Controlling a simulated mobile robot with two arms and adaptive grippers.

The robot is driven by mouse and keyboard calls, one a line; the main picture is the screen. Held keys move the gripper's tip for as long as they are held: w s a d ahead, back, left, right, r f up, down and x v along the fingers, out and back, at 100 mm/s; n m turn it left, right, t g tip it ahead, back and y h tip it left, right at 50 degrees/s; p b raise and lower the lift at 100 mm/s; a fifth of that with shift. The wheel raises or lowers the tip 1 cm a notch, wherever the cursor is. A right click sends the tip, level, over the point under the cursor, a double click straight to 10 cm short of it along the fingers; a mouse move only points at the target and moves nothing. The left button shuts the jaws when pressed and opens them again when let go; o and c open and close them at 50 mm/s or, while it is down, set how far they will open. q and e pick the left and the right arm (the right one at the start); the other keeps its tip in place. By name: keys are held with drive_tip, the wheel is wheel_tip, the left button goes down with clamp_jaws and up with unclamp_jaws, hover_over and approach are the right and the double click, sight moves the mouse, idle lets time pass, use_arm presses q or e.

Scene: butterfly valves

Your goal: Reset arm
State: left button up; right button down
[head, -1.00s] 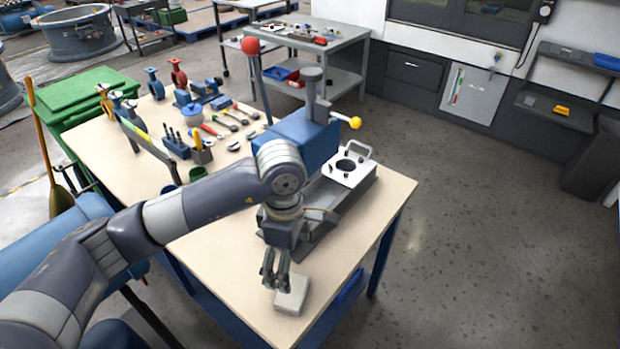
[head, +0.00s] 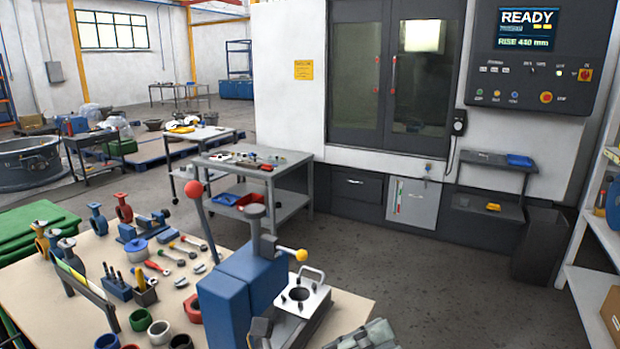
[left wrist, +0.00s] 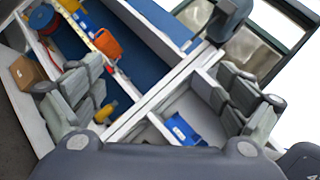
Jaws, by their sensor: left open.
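My left gripper (left wrist: 160,100) shows in the left wrist view, its two grey fingers wide apart with nothing held between them. Beyond the fingers is a tilted view of shelving.
Valves, hand tools and coloured rings lie on the bench's left part. A grey cart (head: 260,180) stands behind it. A machine with a READY screen (head: 528,27) stands at the back. White shelving (head: 590,260) is at right. The floor between is clear. A blue bin (left wrist: 183,130) shows in the wrist view.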

use_arm(q)
drive_tip(key=w+a+f+n+t+y, duration=0.1)
drive_tip(key=w+a+n+t+y, duration=0.55)
drive_tip(key=n, duration=0.55)
drive_tip(key=w+a+f+n+t+y, duration=0.1)
drive_tip(key=w+a+n+t+y, duration=0.4)
drive_tip(key=a+n+t, duration=0.45)
drive_tip(key=s+a+f+n+g+y, duration=0.1)
drive_tip(key=a+f+n+g+y, duration=0.2)
drive_tip(key=a+f+n+y, duration=0.35)
drive_tip(key=s+a+f+n+g+y, duration=0.2)
drive_tip(key=a+f+n+y, duration=0.2)
drive_tip(key=f+n, duration=0.55)
drive_tip(key=s+a+f+n+g, duration=0.3)
drive_tip(key=s+f+g, duration=0.8)
drive_tip(key=s+f, duration=0.9)
wheel_tip(320, 180, down, 24)
drive_tip(key=s+g, duration=0.2)
drive_tip(key=s, duration=0.1)
drive_tip(key=s+a+f+g, duration=0.1)
drive_tip(key=s+a+f, duration=0.1)
drive_tip(key=s+f, duration=1.5)
drive_tip(key=shift+a+f+m, duration=0.3)
drive_tip(key=shift+a+m, duration=0.1)
drive_tip(key=shift+m, duration=0.05)
